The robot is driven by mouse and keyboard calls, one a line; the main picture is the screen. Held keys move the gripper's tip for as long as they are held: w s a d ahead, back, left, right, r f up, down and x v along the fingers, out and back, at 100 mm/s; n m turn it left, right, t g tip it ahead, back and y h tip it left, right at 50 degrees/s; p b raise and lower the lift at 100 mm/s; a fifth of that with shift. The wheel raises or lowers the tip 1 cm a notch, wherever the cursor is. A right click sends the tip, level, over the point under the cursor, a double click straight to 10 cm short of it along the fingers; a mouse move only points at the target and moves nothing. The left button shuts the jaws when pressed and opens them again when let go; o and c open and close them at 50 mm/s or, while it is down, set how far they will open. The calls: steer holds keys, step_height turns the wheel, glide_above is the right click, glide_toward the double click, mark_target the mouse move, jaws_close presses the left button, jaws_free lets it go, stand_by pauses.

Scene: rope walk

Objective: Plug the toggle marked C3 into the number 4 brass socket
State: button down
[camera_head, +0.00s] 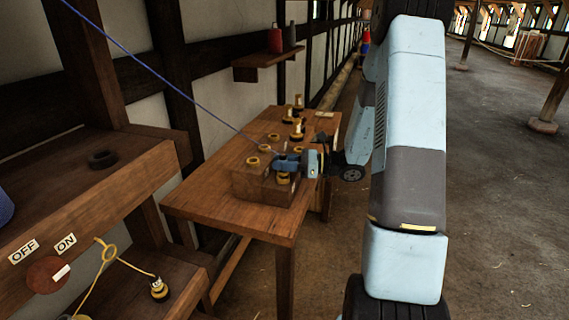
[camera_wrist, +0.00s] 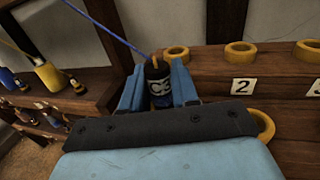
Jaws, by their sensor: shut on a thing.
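My gripper (camera_head: 289,163) is over the wooden socket block on the bench in the head view. In the wrist view its blue fingers (camera_wrist: 159,92) are shut on the black toggle marked C3 (camera_wrist: 157,82). A blue cord runs from the toggle up to the left. Brass socket rings stand on the block: one (camera_wrist: 177,54) just right of the toggle, one above a number 2 plate (camera_wrist: 243,86), and one (camera_wrist: 309,51) at the right edge over a partly cut-off plate. Another ring (camera_wrist: 263,124) shows beside my gripper's body. I cannot read a number 4 on any plate.
Several toggles (camera_head: 298,128) stand at the far part of the bench (camera_head: 200,198). At left is a wooden stand with an OFF/ON switch (camera_head: 49,272) and a toggle on a yellow cord (camera_head: 159,289). A wall shelf (camera_head: 262,65) holds spools. Open floor lies right.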

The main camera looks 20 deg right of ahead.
steer(key=shift+f, duration=0.55)
stand_by(0.7)
steer(key=c, duration=1.1)
jaws_free()
steer(key=shift+v, duration=5.5)
steer(key=shift+w, duration=0.1)
steer(key=s+a+r+n+g+h, duration=0.75)
steer(key=s+a+r+n, duration=0.3)
steer(key=s+n, duration=0.2)
steer(key=s+r+n+t+h, duration=0.2)
steer(key=s+r+n+h, duration=0.1)
steer(key=s, duration=0.1)
steer(key=s+r+n+t+h, duration=0.2)
steer(key=s+r+n+h, duration=0.1)
steer(key=s+r+n+t+h, duration=0.2)
steer(key=s+r+n+h, duration=0.1)
steer(key=s+n, duration=0.1)
steer(key=shift+s+d+r, duration=0.1)
steer(key=shift+s+d, duration=0.2)
steer(key=shift+d, duration=0.1)
